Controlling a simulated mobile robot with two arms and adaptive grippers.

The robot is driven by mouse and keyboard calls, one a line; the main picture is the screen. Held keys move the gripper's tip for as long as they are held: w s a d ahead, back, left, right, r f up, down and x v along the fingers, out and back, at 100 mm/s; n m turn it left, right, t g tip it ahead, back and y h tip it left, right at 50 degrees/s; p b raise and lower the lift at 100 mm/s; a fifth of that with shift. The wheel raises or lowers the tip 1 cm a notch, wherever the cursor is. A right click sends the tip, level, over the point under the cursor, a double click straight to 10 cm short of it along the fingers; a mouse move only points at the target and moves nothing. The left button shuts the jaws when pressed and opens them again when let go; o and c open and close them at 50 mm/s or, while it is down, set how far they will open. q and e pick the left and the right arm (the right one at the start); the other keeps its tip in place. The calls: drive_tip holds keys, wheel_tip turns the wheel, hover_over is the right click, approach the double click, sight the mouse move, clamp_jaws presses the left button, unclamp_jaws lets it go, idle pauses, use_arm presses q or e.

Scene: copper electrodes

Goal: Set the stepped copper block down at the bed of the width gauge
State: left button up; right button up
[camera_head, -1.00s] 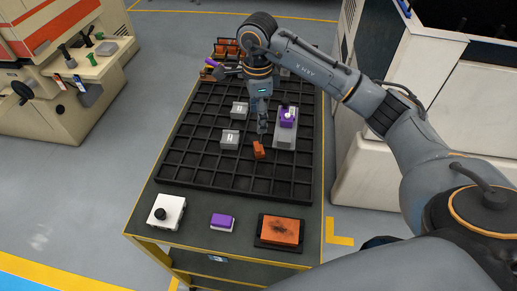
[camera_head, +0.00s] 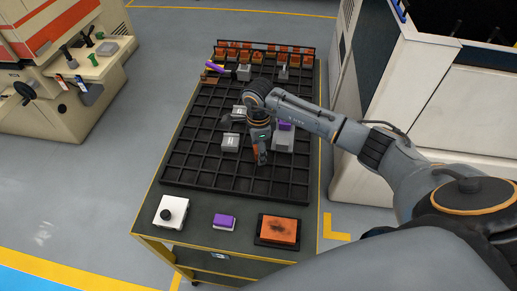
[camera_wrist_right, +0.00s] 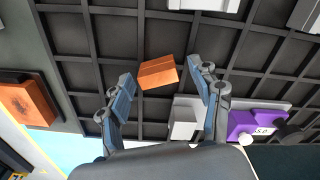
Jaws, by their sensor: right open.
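The stepped copper block (camera_wrist_right: 158,73) lies on the black grid tray in the right wrist view, between the two spread fingers of my right gripper (camera_wrist_right: 161,80). It shows a step line across its top. My right gripper (camera_head: 262,157) is open and points down over it; in the head view the gripper hides most or all of the block. The width gauge appears to be the pale grey piece with a purple part (camera_head: 284,126), just right of the gripper. It also shows in the wrist view (camera_wrist_right: 243,121), with a pale block at its near end. My left gripper is not in view.
The black grid tray (camera_head: 190,172) covers most of the table. Two grey blocks (camera_head: 230,141) sit left of the gripper. Several copper pieces stand along the back. A white box with a black knob (camera_head: 171,211), a purple block (camera_head: 223,221) and an orange pad (camera_head: 279,230) lie in front.

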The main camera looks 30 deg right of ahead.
clamp_jaws()
drive_tip(key=shift+w+r, duration=0.1)
idle(0.3)
